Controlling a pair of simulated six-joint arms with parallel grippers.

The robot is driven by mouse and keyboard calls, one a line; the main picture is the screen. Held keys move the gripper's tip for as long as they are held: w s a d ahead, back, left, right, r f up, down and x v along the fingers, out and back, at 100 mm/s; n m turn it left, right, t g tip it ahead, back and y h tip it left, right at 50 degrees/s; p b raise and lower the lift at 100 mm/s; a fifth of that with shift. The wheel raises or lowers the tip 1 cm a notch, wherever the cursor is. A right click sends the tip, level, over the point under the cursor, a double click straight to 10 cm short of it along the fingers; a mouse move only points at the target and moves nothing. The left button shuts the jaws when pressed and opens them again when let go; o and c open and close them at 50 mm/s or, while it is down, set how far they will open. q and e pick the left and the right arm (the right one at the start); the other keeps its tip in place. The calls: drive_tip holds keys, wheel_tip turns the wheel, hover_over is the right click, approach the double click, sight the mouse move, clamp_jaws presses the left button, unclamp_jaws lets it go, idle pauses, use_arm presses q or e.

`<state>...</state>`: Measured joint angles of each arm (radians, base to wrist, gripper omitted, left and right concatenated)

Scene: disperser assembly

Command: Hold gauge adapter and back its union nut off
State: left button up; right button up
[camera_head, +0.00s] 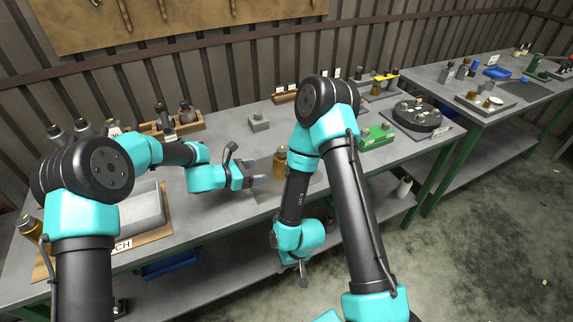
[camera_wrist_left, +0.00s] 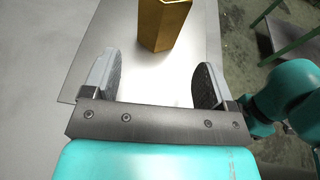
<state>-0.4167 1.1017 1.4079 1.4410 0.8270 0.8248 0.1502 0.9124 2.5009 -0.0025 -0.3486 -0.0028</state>
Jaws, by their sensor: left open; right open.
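A brass part with hexagonal sides (camera_head: 280,163), which looks like the gauge adapter, stands upright on the grey bench. Its lower part also shows in the left wrist view (camera_wrist_left: 162,24); its top is cut off there. A separate union nut cannot be made out. My left gripper (camera_head: 259,178) is open just left of the brass part, fingers pointing toward it. In the left wrist view the gap between its fingers (camera_wrist_left: 157,78) is empty, with the part beyond the tips. My right gripper (camera_head: 303,274) is open, hanging low in front of the bench edge, away from the part.
A small grey block (camera_head: 259,122) sits behind on the bench. A green box (camera_head: 377,137) and a round dark turntable (camera_head: 417,115) stand to the right. A grey tray (camera_head: 140,207) lies at the left. My right arm crosses the view just right of the brass part.

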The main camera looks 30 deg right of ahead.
sight(280, 168)
use_arm(q)
drive_tip(key=shift+d, duration=0.1)
drive_tip(key=shift+x, duration=4.9)
drive_tip(key=c, duration=1.1)
drive_tip(key=shift+o, duration=0.2)
